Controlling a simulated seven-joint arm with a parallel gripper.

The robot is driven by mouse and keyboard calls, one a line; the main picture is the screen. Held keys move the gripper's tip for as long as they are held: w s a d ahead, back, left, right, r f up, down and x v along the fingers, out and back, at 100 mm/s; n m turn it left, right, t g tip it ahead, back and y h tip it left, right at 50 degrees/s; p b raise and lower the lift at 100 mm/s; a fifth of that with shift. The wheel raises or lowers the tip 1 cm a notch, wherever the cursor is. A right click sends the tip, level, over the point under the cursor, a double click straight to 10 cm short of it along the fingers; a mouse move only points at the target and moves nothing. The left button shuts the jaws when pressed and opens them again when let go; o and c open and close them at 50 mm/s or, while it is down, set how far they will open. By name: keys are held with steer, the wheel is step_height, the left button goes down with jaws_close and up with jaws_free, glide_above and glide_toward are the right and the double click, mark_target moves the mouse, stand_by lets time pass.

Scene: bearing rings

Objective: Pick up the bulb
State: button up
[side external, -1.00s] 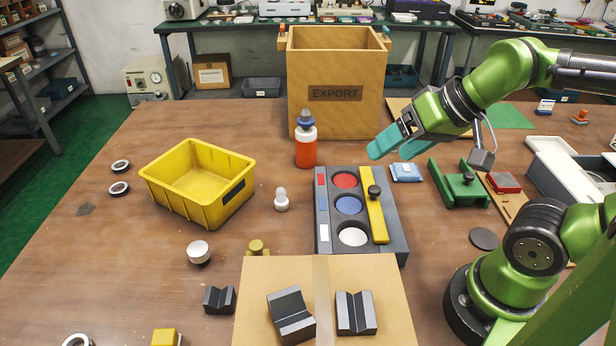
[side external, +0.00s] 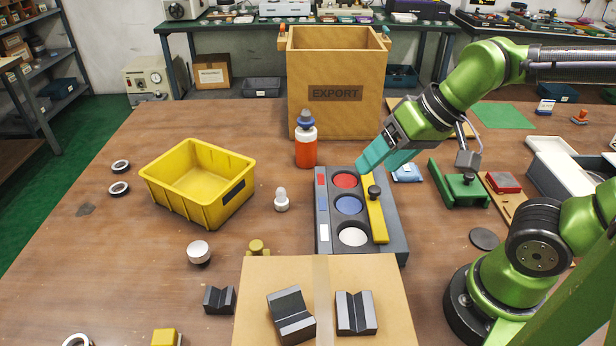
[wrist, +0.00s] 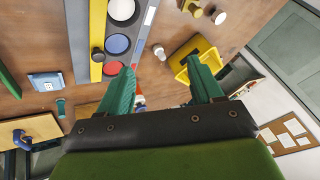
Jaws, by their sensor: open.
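The bulb (side external: 281,199) is small and white with a rounded top. It stands upright on the wooden table between the yellow bin and the grey panel. In the wrist view the bulb (wrist: 158,50) shows above the gap between my fingertips. My gripper (side external: 371,160) has teal fingers and hangs above the far end of the grey panel, up and to the right of the bulb and well apart from it. In the wrist view my gripper (wrist: 162,80) is open, with nothing between the fingers.
The grey panel (side external: 322,238) with coloured discs and a yellow bar lies right of the bulb. An orange bottle (side external: 306,148) stands behind it, and a yellow bin (side external: 190,205) is to the left. A large export box (side external: 335,115) stands at the back. Table left of the bin is mostly clear.

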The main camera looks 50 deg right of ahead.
steer(key=w+a+f+g+h, duration=0.1)
steer(key=w+a+f, duration=0.15)
steer(key=w, duration=0.35)
steer(key=w+a+f+g+h, duration=0.1)
steer(key=w+a+f+g, duration=0.1)
steer(key=w+f, duration=0.3)
steer(key=m+t+h, duration=0.1)
steer(key=m+h, duration=0.1)
steer(key=h, duration=0.1)
glide_toward(282, 192)
steer(key=x, duration=0.6)
steer(key=shift+d, duration=0.25)
steer(key=shift+a+x, duration=0.15)
steer(key=shift+x, duration=1.4)
steer(key=shift+a+x, duration=0.15)
steer(key=shift+x, duration=1.45)
steer(key=c, duration=1.1)
